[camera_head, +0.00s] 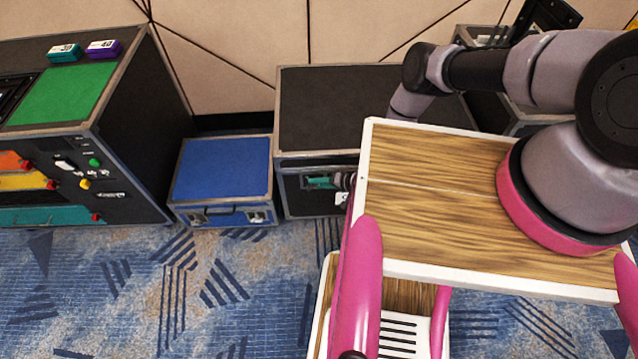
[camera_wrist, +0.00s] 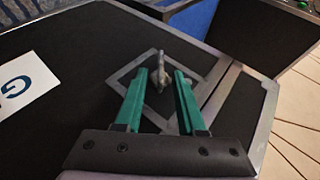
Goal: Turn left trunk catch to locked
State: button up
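The dark trunk (camera_head: 335,105) with metal edges stands against the wall. In the wrist view its black face (camera_wrist: 75,60) fills most of the picture, with a metal catch (camera_wrist: 160,62) on a diamond-shaped metal plate (camera_wrist: 120,75). The catch is a thin lever standing out between my fingertips. My gripper (camera_wrist: 160,75) has teal fingers, open, one on each side of the catch, with gaps visible. In the head view my gripper (camera_head: 319,182) shows at the trunk's front, where the catch itself cannot be made out.
A blue case (camera_head: 220,168) stands just left of the trunk; it also shows in the wrist view (camera_wrist: 195,17). A black cabinet (camera_head: 150,110) with a green top panel stands farther left. A white label (camera_wrist: 27,83) is on the trunk's face. The carpet (camera_head: 170,290) in front is clear.

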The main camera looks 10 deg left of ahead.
jog(key=v, duration=1)
jog(key=shift+d+r, duration=0.2)
jog(key=shift+d, duration=0.15)
